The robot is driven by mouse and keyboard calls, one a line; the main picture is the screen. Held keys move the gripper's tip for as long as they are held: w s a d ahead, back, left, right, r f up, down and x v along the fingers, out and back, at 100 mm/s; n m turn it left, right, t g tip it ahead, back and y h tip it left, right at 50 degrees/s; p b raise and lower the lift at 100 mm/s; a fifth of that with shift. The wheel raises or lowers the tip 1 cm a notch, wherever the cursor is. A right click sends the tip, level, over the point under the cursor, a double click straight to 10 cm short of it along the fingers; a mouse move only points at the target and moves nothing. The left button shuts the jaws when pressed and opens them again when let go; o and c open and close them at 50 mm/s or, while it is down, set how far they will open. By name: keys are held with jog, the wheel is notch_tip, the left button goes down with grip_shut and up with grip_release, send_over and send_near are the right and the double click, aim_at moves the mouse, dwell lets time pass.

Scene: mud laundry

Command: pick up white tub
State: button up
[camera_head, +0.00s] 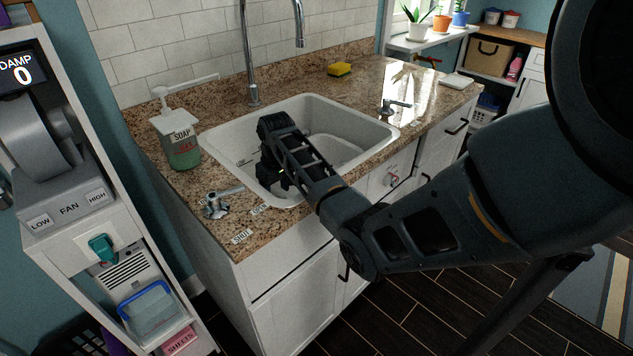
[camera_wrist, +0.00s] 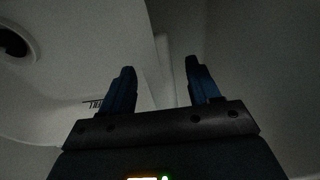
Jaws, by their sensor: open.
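A white tub (camera_head: 338,149) appears as a rounded pale shape inside the white sink (camera_head: 372,127), partly hidden behind my arm. White on white, its outline is hard to separate from the basin. My gripper (camera_head: 277,180) reaches down into the left part of the sink. In the wrist view, my gripper (camera_wrist: 158,64) has its two dark blue fingers apart. A thin pale upright edge shows between them, with white surfaces on both sides. I cannot tell whether this edge belongs to the tub or whether the fingers touch it.
A soap bottle (camera_head: 176,130) stands left of the sink. A metal faucet (camera_head: 247,60) rises behind it. Tap handles (camera_head: 217,202) sit on the granite counter (camera_head: 225,105). A yellow sponge (camera_head: 339,69) lies behind. A dark drain hole (camera_wrist: 14,42) shows in the wrist view.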

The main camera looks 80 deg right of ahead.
jog(key=shift+f, duration=0.25)
dwell(0.6)
jog(key=shift+c, duration=0.3)
grip_shut()
